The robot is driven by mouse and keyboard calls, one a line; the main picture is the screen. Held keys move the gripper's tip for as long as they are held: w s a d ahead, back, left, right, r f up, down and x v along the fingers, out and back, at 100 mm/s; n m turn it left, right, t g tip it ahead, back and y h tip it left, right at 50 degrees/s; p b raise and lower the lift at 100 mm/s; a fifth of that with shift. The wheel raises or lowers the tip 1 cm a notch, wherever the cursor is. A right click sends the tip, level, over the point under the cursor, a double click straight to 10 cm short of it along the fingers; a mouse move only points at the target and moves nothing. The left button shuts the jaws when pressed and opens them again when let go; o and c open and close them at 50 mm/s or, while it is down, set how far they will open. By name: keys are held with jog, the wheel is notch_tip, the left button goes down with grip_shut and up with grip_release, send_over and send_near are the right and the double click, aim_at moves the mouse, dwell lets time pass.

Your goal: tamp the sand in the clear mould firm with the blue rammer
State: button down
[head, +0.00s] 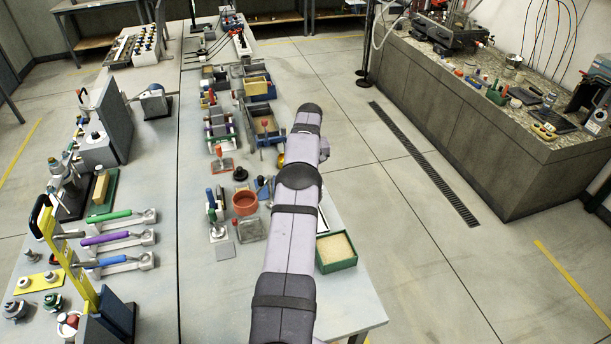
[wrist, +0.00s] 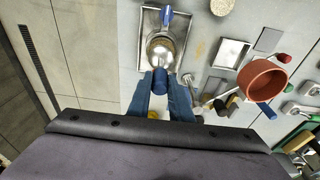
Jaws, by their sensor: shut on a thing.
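In the wrist view, my gripper (wrist: 161,98) is shut on the blue rammer (wrist: 159,83), whose blue grip shows between the two blue-grey fingers. Past the grip, a round clear mould (wrist: 176,43) with tan sand in it stands on a metal tray (wrist: 148,17). The rammer's metal end appears over or in the mould; I cannot tell whether it touches the sand. A blue lever-like part (wrist: 166,15) shows at the tray's far end. In the head view, my arm hides the gripper, the rammer and the mould.
A red-brown pot (wrist: 262,78) lies right of the tray in the wrist view; it also shows in the head view (head: 245,203). A green box of sand (head: 337,251) stands near the table's right edge. Crowded tools and trays fill the bench's left; floor lies right.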

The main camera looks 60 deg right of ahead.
jog(key=shift+f+b, duration=1.1)
jog(key=shift+f, duration=0.55)
jog(key=shift+a+f, duration=0.1)
jog(key=shift+f, duration=0.2)
dwell(1.6)
dwell(0.4)
jog(key=shift+r+p, duration=1.25)
jog(key=shift+r, duration=1.35)
